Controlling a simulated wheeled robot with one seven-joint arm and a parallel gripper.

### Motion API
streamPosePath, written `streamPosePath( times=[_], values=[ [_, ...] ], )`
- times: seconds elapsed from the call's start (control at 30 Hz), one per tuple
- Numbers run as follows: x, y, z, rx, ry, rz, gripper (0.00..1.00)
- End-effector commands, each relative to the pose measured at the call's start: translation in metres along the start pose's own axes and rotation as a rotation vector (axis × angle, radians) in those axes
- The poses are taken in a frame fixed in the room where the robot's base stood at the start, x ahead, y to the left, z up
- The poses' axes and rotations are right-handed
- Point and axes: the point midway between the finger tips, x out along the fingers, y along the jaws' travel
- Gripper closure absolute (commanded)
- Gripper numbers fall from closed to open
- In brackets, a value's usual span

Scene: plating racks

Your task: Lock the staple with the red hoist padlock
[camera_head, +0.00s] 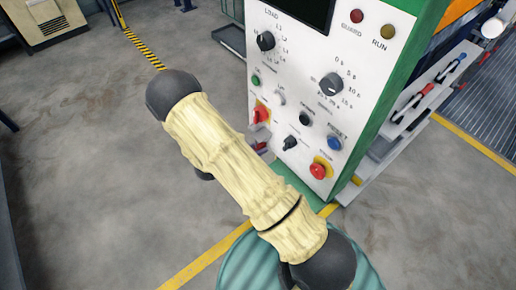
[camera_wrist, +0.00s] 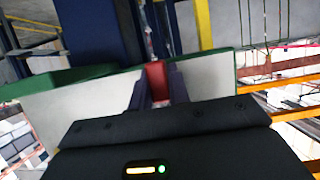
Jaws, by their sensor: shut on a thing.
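In the wrist view, a red block, which I take to be the red hoist padlock (camera_wrist: 156,72), sits between the two grey-blue fingers of my gripper (camera_wrist: 158,88). The fingers are closed on it. Its shackle cannot be made out. In the head view, my beige-sleeved arm covers much of the gripper. A small grey part, probably my gripper (camera_head: 258,138), shows beside the lower left of the white control panel (camera_head: 300,70), near a red switch on a yellow plate (camera_head: 261,114). I cannot clearly make out the staple in either view.
The panel has several knobs and buttons, including a red stop button (camera_head: 318,171) and a blue button (camera_head: 334,144). A grey side shelf (camera_head: 400,130) with red- and blue-handled tools stands to the right.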

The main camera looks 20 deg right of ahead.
Motion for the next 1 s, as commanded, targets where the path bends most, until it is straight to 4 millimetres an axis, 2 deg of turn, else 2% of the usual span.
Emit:
streamPosePath(
  times=[1.0],
  values=[
    [-0.005, 0.000, -0.012, 0.001, 0.001, 0.000, 1.00]
  ],
)
